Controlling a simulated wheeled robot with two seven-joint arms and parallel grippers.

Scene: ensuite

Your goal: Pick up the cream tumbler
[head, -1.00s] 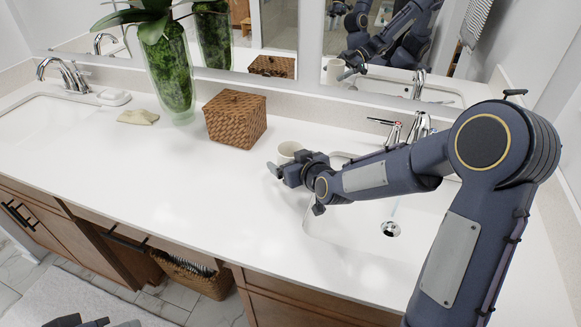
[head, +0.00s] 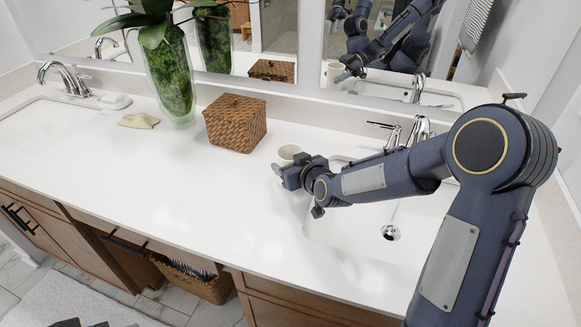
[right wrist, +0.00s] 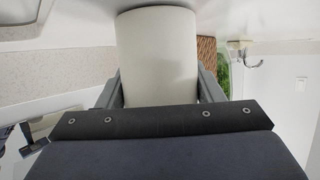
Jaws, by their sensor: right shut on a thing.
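The cream tumbler (head: 289,152) stands on the white counter behind my right gripper (head: 281,171) in the head view, partly hidden by it. In the right wrist view the tumbler (right wrist: 157,57) fills the space between the two fingers of my right gripper (right wrist: 160,90), one finger on each side. The right gripper is shut on the tumbler. I cannot tell whether the tumbler's base touches the counter. At the bottom left of the head view a dark part shows, too little of it to tell the left gripper's state.
A brown woven box (head: 235,123) stands left of the tumbler. A sink (head: 365,225) lies under my right arm. The mirror (head: 390,50) is behind. The counter's middle-left is clear.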

